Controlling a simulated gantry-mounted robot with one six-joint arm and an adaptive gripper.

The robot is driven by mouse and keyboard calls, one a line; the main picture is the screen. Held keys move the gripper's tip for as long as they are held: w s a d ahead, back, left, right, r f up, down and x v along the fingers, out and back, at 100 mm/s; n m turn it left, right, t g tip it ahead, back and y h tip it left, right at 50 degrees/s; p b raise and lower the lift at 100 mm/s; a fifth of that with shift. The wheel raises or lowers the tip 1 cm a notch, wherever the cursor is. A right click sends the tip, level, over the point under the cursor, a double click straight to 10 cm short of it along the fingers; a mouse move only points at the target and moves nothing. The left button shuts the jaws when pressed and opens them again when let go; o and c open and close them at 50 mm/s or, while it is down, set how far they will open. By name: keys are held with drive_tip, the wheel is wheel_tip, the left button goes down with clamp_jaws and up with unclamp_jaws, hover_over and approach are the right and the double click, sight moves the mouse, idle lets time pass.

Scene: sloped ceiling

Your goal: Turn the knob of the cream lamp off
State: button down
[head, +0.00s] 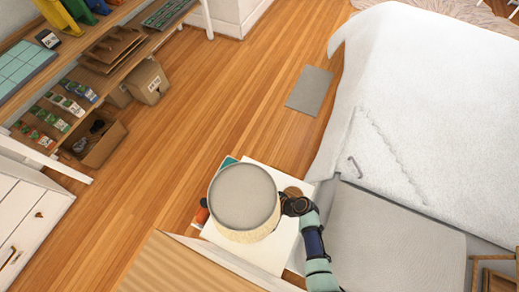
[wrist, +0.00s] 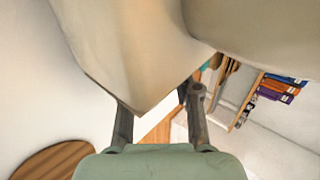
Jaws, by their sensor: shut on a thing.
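The cream lamp (head: 243,222) stands on a white bedside table (head: 270,256), its round shade seen from above in the head view. My gripper (head: 291,206) is low at the right side of the shade, which hides part of it. In the wrist view, the lamp's pale body (wrist: 125,50) comes down in a corner between the two fingers of my gripper (wrist: 160,108). The fingers are shut on part of the lamp, a little apart from each other. I cannot make out the knob; the lamp body and fingers hide the place of contact.
A round wooden piece (head: 294,191) lies on the bedside table, near my gripper. A bed with a white cover (head: 430,90) is to the right. A wooden shelf (head: 100,60) with boxes is at the upper left. The wooden floor between is mostly clear.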

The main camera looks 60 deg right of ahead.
drive_tip(key=shift+f+b, duration=0.45)
drive_tip(key=shift+b, duration=0.5)
drive_tip(key=shift+s+t+b, duration=0.1)
drive_tip(key=shift+t+b, duration=0.4)
drive_tip(key=shift+b, duration=0.1)
drive_tip(key=shift+r, duration=0.35)
drive_tip(key=c, duration=0.8)
unclamp_jaws()
drive_tip(key=v, duration=1.2)
drive_tip(key=shift+f, duration=0.15)
drive_tip(key=shift+s+d, duration=0.1)
